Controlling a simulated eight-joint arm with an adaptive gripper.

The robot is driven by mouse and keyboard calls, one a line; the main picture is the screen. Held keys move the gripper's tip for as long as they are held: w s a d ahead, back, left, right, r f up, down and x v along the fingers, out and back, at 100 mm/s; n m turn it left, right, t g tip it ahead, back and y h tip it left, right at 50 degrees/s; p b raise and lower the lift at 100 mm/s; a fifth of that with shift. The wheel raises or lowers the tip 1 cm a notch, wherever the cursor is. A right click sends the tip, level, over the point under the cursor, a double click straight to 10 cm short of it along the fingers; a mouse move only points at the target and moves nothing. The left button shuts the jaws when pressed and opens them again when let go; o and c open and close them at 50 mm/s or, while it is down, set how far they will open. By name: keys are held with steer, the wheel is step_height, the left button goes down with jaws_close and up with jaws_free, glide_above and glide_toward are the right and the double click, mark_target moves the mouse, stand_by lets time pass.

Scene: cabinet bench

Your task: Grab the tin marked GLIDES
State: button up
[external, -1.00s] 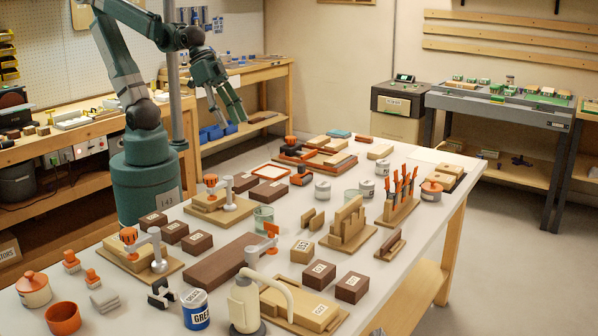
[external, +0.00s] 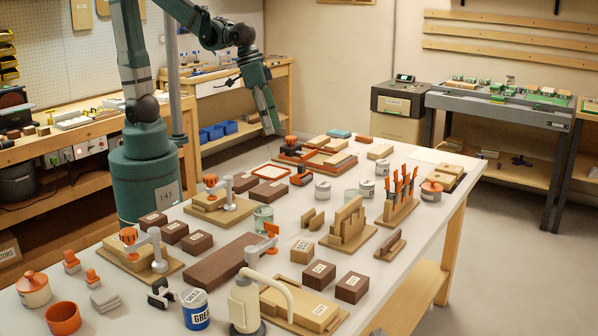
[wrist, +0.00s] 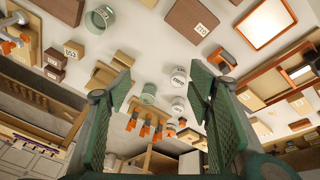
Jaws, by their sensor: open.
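Three small white-grey labelled tins stand toward the far part of the bench: one near the middle (external: 322,189), one farther right (external: 367,187) and one behind it (external: 382,168). Their lettering is too small to read, so I cannot tell which says GLIDES. My gripper (external: 275,128) is open and empty, above the bench's far left edge and apart from the tins. Its fingers also frame the wrist view (wrist: 161,78).
A glass jar (wrist: 148,93) stands near the tins. A rack of orange-handled tools (external: 402,188), a stepped wooden block (external: 348,222) and an orange-rimmed tray (external: 271,171) are around them. A blue-labelled tin (external: 195,309) stands at the front.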

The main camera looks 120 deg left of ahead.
steer(key=w+a+f+n+g+p, duration=0.2)
steer(key=w+a+f+n, duration=0.2)
steer(key=w+a+f, duration=0.3)
steer(key=n+g+p, duration=0.1)
steer(key=n+p, duration=0.1)
steer(key=n, duration=0.1)
glide_above(323, 184)
steer(key=shift+h, duration=0.3)
steer(key=f, duration=0.8)
steer(key=shift+s+d+f, duration=0.1)
steer(key=shift+s+d, duration=0.05)
steer(key=shift+d, duration=0.1)
steer(key=shift+a+f+g, duration=0.2)
steer(key=shift+f+g, duration=0.1)
steer(key=shift+f, duration=0.05)
steer(key=shift+f, duration=0.1)
steer(key=shift+f+b, duration=0.3)
steer(key=shift+f, duration=0.9)
steer(key=shift+w+f+b, duration=0.2)
steer(key=shift+f+b, duration=0.25)
steer(key=shift+f, duration=2.15)
steer(key=shift+c, duration=0.6)
